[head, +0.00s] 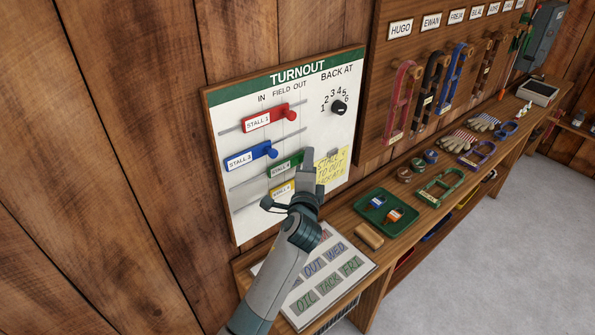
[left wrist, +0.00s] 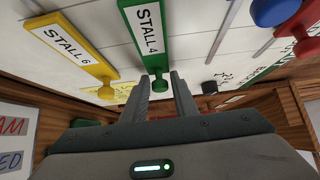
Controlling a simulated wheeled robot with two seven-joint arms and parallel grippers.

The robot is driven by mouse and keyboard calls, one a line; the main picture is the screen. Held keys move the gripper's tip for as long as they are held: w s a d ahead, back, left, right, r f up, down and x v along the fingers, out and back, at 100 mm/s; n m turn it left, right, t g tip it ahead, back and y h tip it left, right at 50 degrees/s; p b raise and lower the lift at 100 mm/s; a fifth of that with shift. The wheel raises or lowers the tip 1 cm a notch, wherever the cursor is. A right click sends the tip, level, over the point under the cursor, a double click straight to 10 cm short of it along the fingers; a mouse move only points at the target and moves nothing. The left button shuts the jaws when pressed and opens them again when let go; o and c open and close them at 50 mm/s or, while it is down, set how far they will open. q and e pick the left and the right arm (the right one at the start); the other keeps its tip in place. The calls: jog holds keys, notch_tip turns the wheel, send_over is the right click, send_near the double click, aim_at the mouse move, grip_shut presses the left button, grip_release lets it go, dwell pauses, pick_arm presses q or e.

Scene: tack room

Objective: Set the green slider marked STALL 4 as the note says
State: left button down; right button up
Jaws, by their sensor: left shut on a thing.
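The green STALL 4 slider (head: 283,168) sits on its rail on the TURNOUT board (head: 221,132), its right end hidden behind my gripper. In the left wrist view its green bar (left wrist: 147,28) shows the STALL 4 label. My left gripper (head: 306,160) is at its right end, with both fingers (left wrist: 163,88) closed around the slider's green knob. A yellow note (head: 333,167) on the board reads STALL 4 TO OUT, with a BACK AT line whose number I cannot read surely. My right gripper is not in view.
The red slider (head: 264,118) and blue slider (head: 247,156) are above; the yellow STALL 6 slider (head: 281,189) is just below. A black dial (head: 338,107) is at upper right. A green tray (head: 372,217) and brush (head: 369,236) lie on the bench.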

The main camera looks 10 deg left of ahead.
pick_arm(q)
jog(key=c, duration=1.8)
grip_release()
jog(key=shift+d, duration=0.1)
jog(key=shift+c, duration=0.2)
jog(key=shift+o, duration=1)
jog(key=shift+w, duration=0.1)
jog(key=shift+w+d, duration=0.1)
jog(key=shift+w, duration=0.05)
jog(key=s+d+b, duration=0.2)
jog(key=s+b, duration=0.2)
jog(key=s, duration=1.3)
jog(key=shift+s, duration=0.15)
jog(key=shift+f, duration=0.15)
